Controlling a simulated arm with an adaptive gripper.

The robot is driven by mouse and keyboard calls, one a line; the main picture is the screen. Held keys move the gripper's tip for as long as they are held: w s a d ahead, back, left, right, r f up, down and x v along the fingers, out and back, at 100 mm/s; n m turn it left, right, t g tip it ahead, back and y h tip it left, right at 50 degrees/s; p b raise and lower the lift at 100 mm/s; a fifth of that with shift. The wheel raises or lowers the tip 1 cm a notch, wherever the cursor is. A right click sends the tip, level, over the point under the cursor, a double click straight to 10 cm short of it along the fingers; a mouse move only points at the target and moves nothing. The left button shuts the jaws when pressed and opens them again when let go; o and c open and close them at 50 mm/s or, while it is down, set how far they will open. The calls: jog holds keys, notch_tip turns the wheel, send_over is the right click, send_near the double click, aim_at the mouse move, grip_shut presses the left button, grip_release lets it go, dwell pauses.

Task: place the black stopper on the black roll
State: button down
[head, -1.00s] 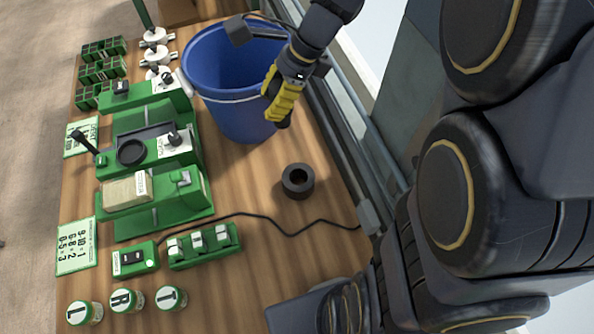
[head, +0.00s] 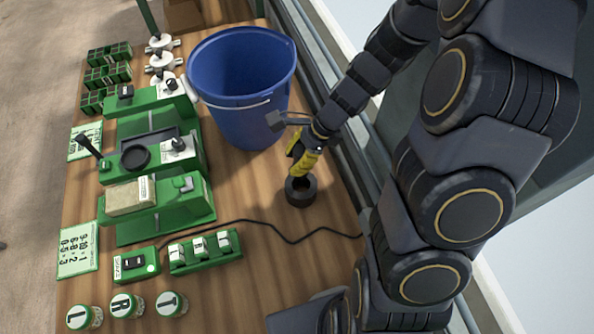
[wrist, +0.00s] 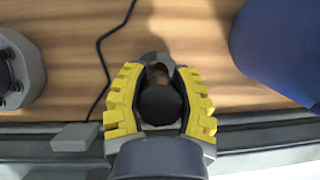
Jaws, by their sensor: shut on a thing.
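The black roll (head: 301,199) stands upright on the wooden table, right of the green seeder and in front of the blue bucket. My gripper (head: 299,172) is directly above the roll, its yellow fingers pointing down at the opening. In the wrist view my gripper (wrist: 160,103) is shut on the black stopper (wrist: 159,104), whose dark round end shows between the fingers. In the head view the stopper's lower part is hard to tell from the dark roll. I cannot tell whether the two touch.
The blue bucket (head: 240,88) stands close behind my gripper. The green seeder (head: 155,165) fills the left side. A black cable (head: 275,227) runs across the table in front of the roll. A metal rail (head: 345,165) borders the right edge. Bare wood lies around the roll.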

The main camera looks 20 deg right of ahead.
jog(key=shift+f, duration=2.25)
jog(key=shift+f, duration=0.15)
jog(key=c, duration=0.7)
grip_release()
jog(key=shift+c, duration=0.2)
jog(key=w+v, duration=0.1)
jog(key=v, duration=0.7)
jog(key=s+a+r+n+g+h, duration=0.2)
jog(key=s+a+r+n, duration=0.4)
jog(key=s+r+n, duration=0.35)
jog(key=s+d+r+n+h, duration=0.1)
jog(key=s+r+n+h, duration=0.2)
jog(key=s+n, duration=0.7)
jog(key=shift+s+d+r+g+h, duration=0.2)
jog(key=shift+s+r+g+h, duration=0.15)
jog(key=shift+r, duration=0.55)
